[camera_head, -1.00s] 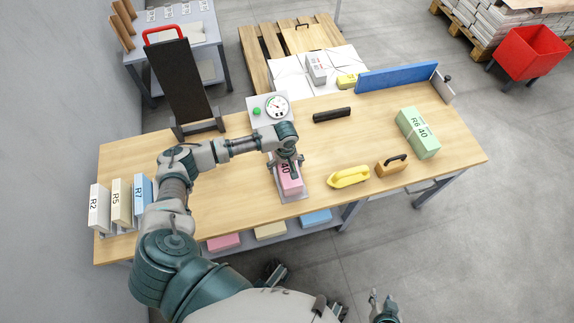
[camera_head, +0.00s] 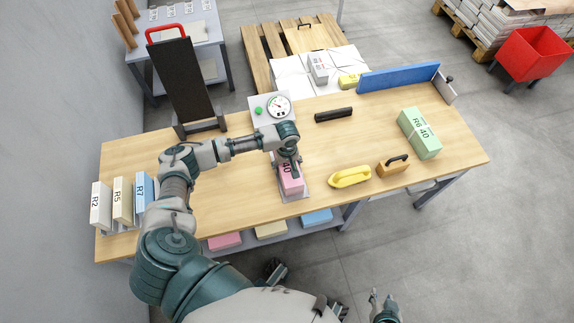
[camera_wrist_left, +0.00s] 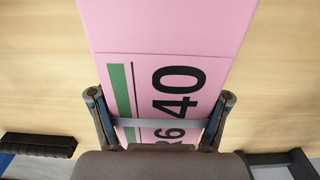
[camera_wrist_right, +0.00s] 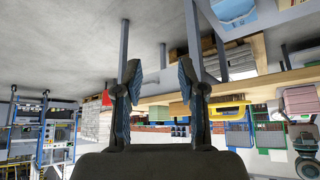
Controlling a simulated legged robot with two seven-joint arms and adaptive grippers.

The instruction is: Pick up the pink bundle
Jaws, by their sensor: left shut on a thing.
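The pink bundle (camera_head: 291,184) lies in a grey tray on the wooden table, in front of the dial scale. In the left wrist view the pink bundle (camera_wrist_left: 165,28) shows a label with "R6 40", a green bar and a pale strap across it. My left gripper (camera_head: 290,166) is over the bundle, and its fingers (camera_wrist_left: 160,118) are shut on it, one on each side. In the head view my arm hides part of the bundle. My right gripper (camera_wrist_right: 160,85) is open and empty, away from the table; it shows in the head view (camera_head: 383,303) at the bottom.
A dial scale (camera_head: 277,106), black bar (camera_head: 334,114), yellow tool (camera_head: 350,177), orange-brown block with handle (camera_head: 393,166) and green bundle (camera_head: 420,134) are on the table. Binders (camera_head: 101,205) stand at left. A dark upright rack (camera_head: 182,85) stands behind. Table between rack and binders is bare.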

